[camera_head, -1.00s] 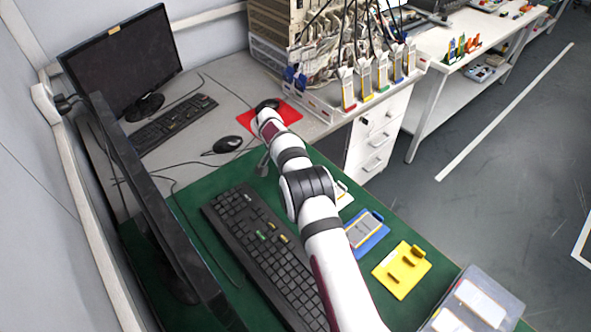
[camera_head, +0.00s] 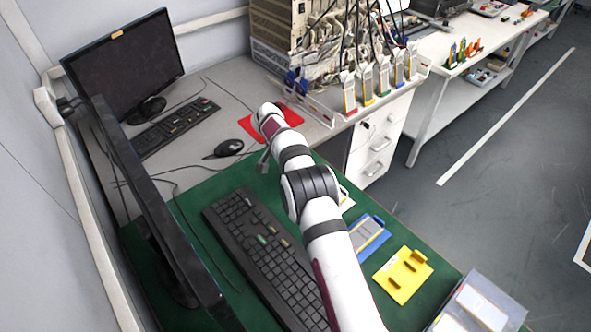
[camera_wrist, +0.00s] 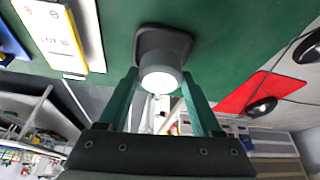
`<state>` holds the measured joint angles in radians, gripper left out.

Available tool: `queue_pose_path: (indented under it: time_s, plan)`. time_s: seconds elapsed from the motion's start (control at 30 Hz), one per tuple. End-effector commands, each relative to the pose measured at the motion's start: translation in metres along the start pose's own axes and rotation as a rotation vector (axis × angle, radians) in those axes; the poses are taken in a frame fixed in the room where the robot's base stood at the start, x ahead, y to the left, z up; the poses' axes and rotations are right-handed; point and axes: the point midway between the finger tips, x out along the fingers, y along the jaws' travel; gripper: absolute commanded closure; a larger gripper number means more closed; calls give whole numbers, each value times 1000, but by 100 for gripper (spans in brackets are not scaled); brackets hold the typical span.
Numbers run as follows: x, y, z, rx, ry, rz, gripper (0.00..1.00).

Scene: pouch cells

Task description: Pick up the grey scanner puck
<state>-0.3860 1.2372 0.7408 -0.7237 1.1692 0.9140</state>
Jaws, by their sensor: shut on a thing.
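In the wrist view a grey round scanner puck (camera_wrist: 160,66) with a bright white face sits between the tips of my gripper (camera_wrist: 158,92). The fingers are closed on its two sides. A dark, rounded square piece (camera_wrist: 165,36) lies directly behind the puck against the green mat; I cannot tell whether it is joined to it. In the head view my arm covers the puck and the fingers.
A red mat (camera_head: 289,118) lies near the wrist, with a black disc (camera_wrist: 260,107) on it. A mouse (camera_head: 229,147), a keyboard (camera_head: 265,260), a blue holder (camera_head: 371,236) and a yellow holder (camera_head: 403,274) surround the arm. Monitors stand at left.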

Motion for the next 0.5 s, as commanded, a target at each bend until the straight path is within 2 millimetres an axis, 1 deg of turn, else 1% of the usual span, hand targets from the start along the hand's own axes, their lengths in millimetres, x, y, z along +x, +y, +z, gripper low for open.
queue_pose_path:
  time_s: [0.07, 0.4, 0.5]
  plan:
    - [-17, -1, -8, 1, 3, -4, 95]
    - [-49, 75, -54, 4, 1, -1, 95]
    - [-57, 93, -64, 3, 1, -1, 95]
